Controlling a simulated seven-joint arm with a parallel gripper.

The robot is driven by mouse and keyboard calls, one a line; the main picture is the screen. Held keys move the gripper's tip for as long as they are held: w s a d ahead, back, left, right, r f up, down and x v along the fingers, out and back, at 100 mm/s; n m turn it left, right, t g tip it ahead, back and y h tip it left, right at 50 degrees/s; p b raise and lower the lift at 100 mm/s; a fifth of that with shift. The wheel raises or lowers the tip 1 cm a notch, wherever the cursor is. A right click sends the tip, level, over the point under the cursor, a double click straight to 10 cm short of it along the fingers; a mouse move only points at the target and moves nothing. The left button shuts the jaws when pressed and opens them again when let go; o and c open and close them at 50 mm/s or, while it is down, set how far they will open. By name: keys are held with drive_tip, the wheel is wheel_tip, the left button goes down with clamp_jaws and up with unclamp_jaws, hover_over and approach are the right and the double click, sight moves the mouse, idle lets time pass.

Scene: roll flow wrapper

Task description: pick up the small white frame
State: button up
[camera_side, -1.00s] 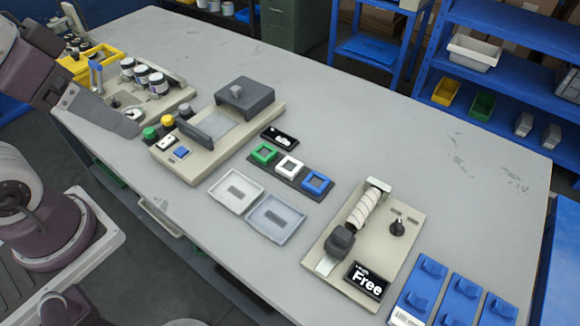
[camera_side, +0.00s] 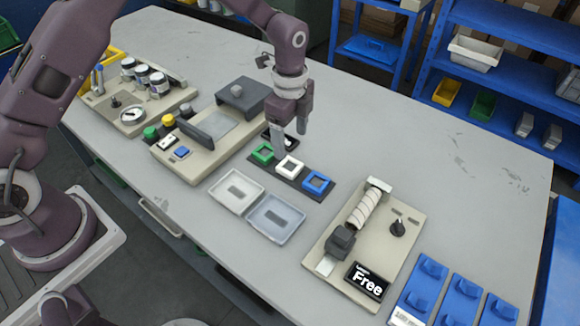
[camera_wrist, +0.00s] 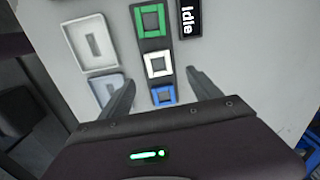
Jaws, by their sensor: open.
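The small white frame (camera_side: 289,167) is a square ring lying in the middle of a dark strip, between a green frame (camera_side: 262,153) and a blue frame (camera_side: 317,182). In the wrist view the white frame (camera_wrist: 157,64) shows ahead of the fingertips, roughly midway between them. My gripper (camera_side: 290,138) is open and empty, above the strip close to the green and white frames. In the wrist view my gripper's two fingers (camera_wrist: 160,78) stand either side of the strip, with the blue frame (camera_wrist: 163,95) nearest the gripper body. Nothing is between the jaws.
A white tray (camera_side: 222,203) and a grey tray (camera_side: 292,235) lie in front of the strip. A small display reading Idle (camera_wrist: 188,18) is beside it. A roller machine (camera_side: 325,222) stands right, and a beige machine (camera_side: 180,172) left. The table's far right is clear.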

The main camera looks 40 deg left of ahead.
sight(290, 167)
wheel_tip(290, 167, down, 8)
drive_tip(key=shift+f, duration=0.2)
drive_tip(key=c, duration=1.4)
